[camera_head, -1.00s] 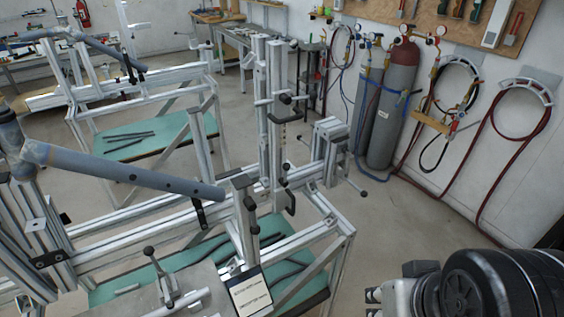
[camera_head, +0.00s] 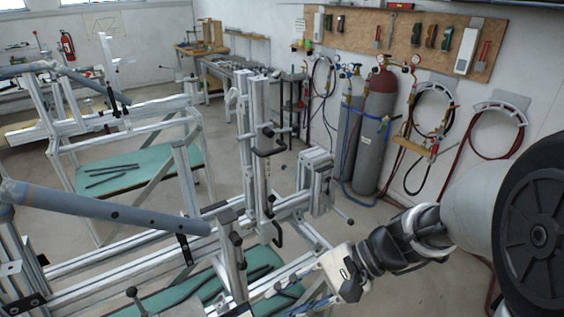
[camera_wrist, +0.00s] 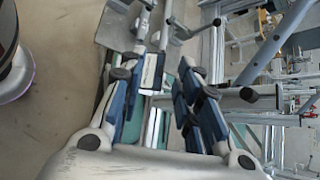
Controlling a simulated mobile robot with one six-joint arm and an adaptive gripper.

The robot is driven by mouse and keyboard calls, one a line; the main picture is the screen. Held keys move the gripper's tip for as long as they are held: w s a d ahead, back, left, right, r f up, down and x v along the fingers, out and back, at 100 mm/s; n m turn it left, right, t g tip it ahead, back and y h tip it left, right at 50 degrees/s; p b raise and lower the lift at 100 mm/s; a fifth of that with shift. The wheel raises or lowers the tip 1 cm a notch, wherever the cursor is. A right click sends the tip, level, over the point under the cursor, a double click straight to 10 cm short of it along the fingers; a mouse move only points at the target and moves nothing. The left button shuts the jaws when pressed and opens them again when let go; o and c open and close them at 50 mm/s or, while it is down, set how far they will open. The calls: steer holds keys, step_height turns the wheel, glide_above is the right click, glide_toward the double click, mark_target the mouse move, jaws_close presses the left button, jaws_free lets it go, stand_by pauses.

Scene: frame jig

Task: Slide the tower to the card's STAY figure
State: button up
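The tower (camera_head: 245,150), upright aluminium profiles with black clamp handles, stands on the jig's long rail (camera_head: 120,268) in the head view. A blue-grey tube (camera_head: 110,212) lies across the frame to its left. My gripper (camera_head: 342,274) is low in the head view, right of and below the tower, apart from it. In the wrist view my gripper (camera_wrist: 160,85) has its two blue-and-black fingers spread with nothing held. A small white plate with a dark edge, perhaps the card (camera_wrist: 151,72), shows beyond the fingers. Its writing cannot be read.
A green shelf (camera_head: 180,296) with dark bars lies under the jig. A second frame with a green shelf (camera_head: 140,170) stands behind left. Gas cylinders (camera_head: 380,140) and hoses stand along the right wall. Open floor (camera_head: 345,215) lies between the jig and the cylinders.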

steer(key=w+f+m+t+y, duration=0.2)
steer(key=w+f+m+y, duration=0.15)
steer(key=w, duration=0.35)
steer(key=m+t+h, duration=0.2)
steer(key=m+t, duration=1)
steer(key=m, duration=0.3)
glide_toward(280, 244)
steer(key=shift+y, duration=0.25)
steer(key=x, duration=0.3)
steer(key=r+b+x, duration=0.1)
steer(key=x, duration=0.3)
steer(key=b+x, duration=0.1)
steer(key=x, duration=0.2)
steer(key=shift+w+r, duration=0.35)
steer(key=shift+w, duration=0.05)
steer(key=shift+c, duration=0.5)
jaws_close()
